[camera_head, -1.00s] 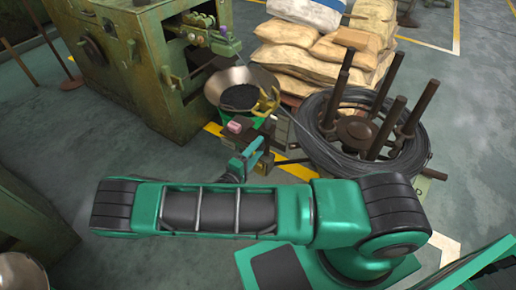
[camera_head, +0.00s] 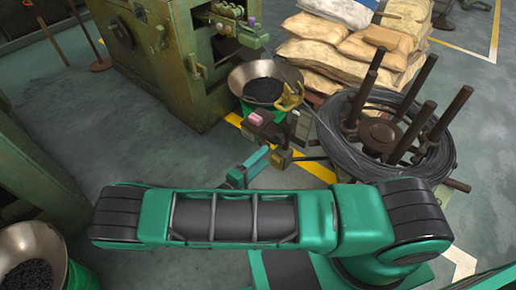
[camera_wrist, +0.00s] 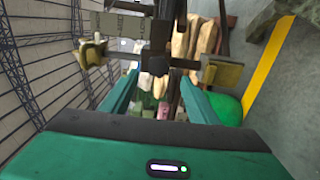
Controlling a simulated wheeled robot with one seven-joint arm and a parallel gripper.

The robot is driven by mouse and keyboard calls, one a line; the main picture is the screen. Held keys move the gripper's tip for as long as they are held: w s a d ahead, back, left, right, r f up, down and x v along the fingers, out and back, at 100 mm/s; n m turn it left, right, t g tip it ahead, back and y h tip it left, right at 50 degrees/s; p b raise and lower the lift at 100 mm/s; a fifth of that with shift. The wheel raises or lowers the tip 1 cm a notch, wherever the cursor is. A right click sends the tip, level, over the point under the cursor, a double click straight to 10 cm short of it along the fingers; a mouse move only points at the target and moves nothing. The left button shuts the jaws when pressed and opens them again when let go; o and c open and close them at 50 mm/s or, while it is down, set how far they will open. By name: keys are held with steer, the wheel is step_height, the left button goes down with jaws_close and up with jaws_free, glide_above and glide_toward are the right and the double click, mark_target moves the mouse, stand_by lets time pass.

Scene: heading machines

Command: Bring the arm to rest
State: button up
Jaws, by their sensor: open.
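My arm, green with black joints, lies across the lower part of the head view. My gripper (camera_head: 248,168) shows just beyond the arm as a teal finger. In the wrist view its two teal fingers (camera_wrist: 158,98) stand apart with no object held. In the head view it is in front of a small dark stand (camera_head: 272,130) with a pink block (camera_head: 254,119) on top. From the head view I cannot tell the exact gap between gripper and stand.
A bowl of dark pieces (camera_head: 264,91) stands by the green machine (camera_head: 165,60). A wire coil on a posted reel (camera_head: 340,150) is at right, sacks (camera_head: 335,50) behind. Another bowl (camera_head: 35,262) is lower left. Bare floor (camera_head: 130,130) lies at left.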

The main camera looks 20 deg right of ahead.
steer(key=d+r+m+g+y, duration=0.3)
steer(key=d+r+g+y, duration=0.15)
steer(key=r, duration=0.25)
steer(key=d+r+m+g+y, duration=0.3)
steer(key=d+r+g+y, duration=0.1)
steer(key=r+g, duration=0.25)
steer(key=s+d+r+t+y, duration=0.2)
steer(key=s+r, duration=0.1)
steer(key=r, duration=0.4)
steer(key=s+d+r+m+t+y, duration=0.1)
steer(key=s+r+y, duration=0.1)
steer(key=r, duration=0.5)
steer(key=s+d+r+t+y, duration=0.2)
steer(key=s+r, duration=0.1)
steer(key=r, duration=0.3)
steer(key=s+d+m+g, duration=0.2)
steer(key=s+d, duration=0.3)
steer(key=s, duration=0.3)
steer(key=s+d+f+m+g, duration=0.1)
steer(key=s+d+m+g, duration=0.1)
steer(key=s+d+m, duration=0.2)
steer(key=s+d, duration=0.2)
steer(key=s, duration=0.2)
steer(key=shift+s+d+f+g, duration=0.15)
steer(key=shift+s+d+g, duration=0.1)
steer(key=shift+g, duration=0.15)
